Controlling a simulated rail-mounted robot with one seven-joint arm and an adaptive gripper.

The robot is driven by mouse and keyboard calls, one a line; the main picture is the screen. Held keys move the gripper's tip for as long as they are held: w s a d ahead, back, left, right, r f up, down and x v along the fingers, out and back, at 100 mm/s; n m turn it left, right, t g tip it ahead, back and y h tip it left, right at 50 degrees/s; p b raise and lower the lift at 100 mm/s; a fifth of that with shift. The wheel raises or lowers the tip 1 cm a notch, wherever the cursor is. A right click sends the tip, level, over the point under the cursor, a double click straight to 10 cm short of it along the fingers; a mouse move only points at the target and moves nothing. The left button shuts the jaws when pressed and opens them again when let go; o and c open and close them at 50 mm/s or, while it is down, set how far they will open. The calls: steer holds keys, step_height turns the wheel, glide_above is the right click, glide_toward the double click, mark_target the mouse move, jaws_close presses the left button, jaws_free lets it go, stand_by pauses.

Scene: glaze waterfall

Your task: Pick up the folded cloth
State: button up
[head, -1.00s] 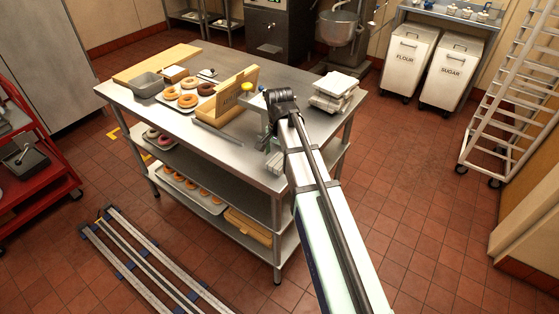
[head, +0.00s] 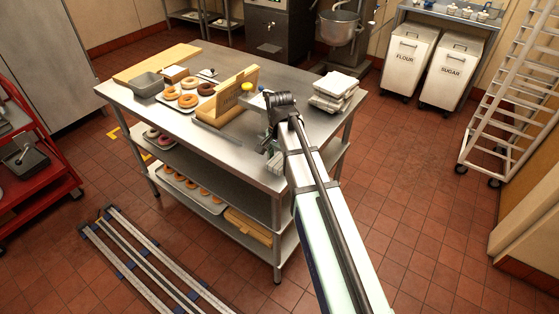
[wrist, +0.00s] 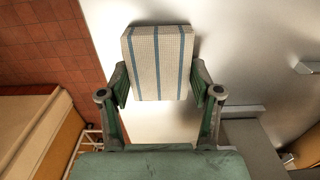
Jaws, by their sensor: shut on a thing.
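The folded cloth (wrist: 158,62) is cream with a fine check and blue stripes. In the wrist view it sits between the two fingers of my gripper (wrist: 159,86), which press on its left and right sides. A shadow lies beside it on the steel; I cannot tell how far it is above the table. In the head view my gripper (head: 268,146) is over the near right part of the steel table (head: 225,143), and my arm largely hides it.
A wooden stand (head: 228,97) is left of my gripper, and a white stack (head: 335,90) stands to its right. Donuts (head: 187,100), a grey tin (head: 147,84) and a wooden board (head: 158,62) lie farther left. The table's near edge is close to my gripper.

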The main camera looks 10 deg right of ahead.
mark_target(279, 160)
steer(key=shift+r, duration=0.1)
step_height(279, 160, up, 20)
steer(key=b, duration=0.2)
stand_by(0.3)
steer(key=o, duration=0.4)
steer(key=c, duration=0.5)
steer(key=shift+o, duration=0.2)
steer(key=shift+f, duration=0.2)
